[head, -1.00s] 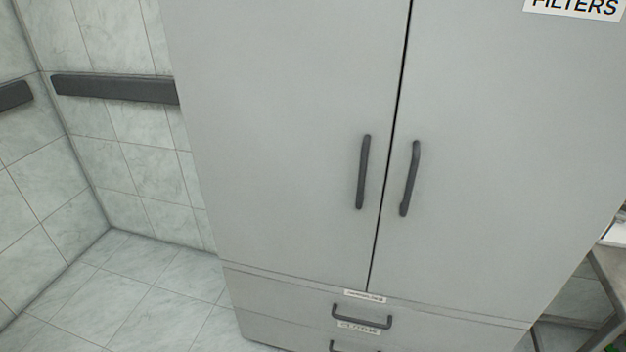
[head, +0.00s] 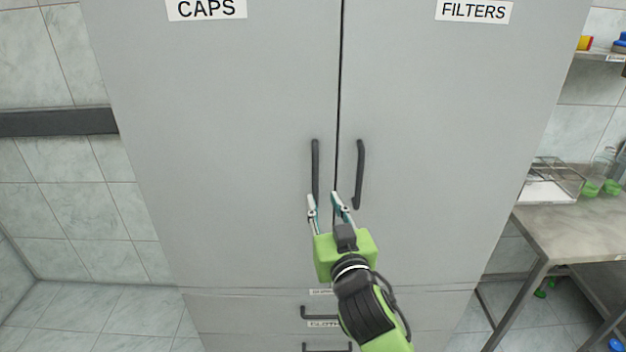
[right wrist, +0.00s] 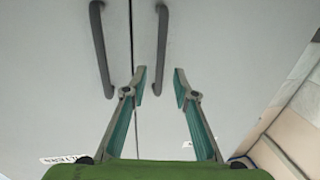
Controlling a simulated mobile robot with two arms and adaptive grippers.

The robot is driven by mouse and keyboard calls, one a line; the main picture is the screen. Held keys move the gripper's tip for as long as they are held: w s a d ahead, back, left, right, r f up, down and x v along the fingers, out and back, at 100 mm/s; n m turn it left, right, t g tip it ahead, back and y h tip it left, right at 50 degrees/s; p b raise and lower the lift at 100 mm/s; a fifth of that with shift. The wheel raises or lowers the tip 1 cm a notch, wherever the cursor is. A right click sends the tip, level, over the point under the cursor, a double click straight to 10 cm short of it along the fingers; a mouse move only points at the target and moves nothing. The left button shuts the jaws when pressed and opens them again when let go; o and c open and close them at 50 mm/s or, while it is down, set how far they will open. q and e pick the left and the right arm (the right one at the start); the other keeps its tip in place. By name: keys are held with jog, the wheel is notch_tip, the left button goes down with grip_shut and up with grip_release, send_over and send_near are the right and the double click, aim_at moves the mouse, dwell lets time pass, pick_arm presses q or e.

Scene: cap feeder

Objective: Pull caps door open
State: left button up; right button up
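The caps door (head: 215,130) is the left door of a grey cabinet and is shut. Its label reads CAPS (head: 206,9). Its dark vertical handle (head: 315,168) is beside the centre gap and also shows in the right wrist view (right wrist: 101,50). My right gripper (head: 323,197) is open and empty, in front of the lower part of the handles. In the right wrist view its fingers (right wrist: 160,80) are apart, with the caps handle to their left and the filters handle beyond them. My left gripper is not in view.
The filters door (head: 440,130) is shut; its handle (head: 359,172) is close to the caps handle. Drawers with handles (head: 318,312) are below the doors. A metal table (head: 575,232) stands at the right. Tiled floor at the left is clear.

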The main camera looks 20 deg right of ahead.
aim_at(316, 184)
jog(key=w, duration=0.5)
jog(key=w+p, duration=0.1)
jog(key=w, duration=0.2)
jog(key=shift+w+d, duration=0.35)
grip_shut()
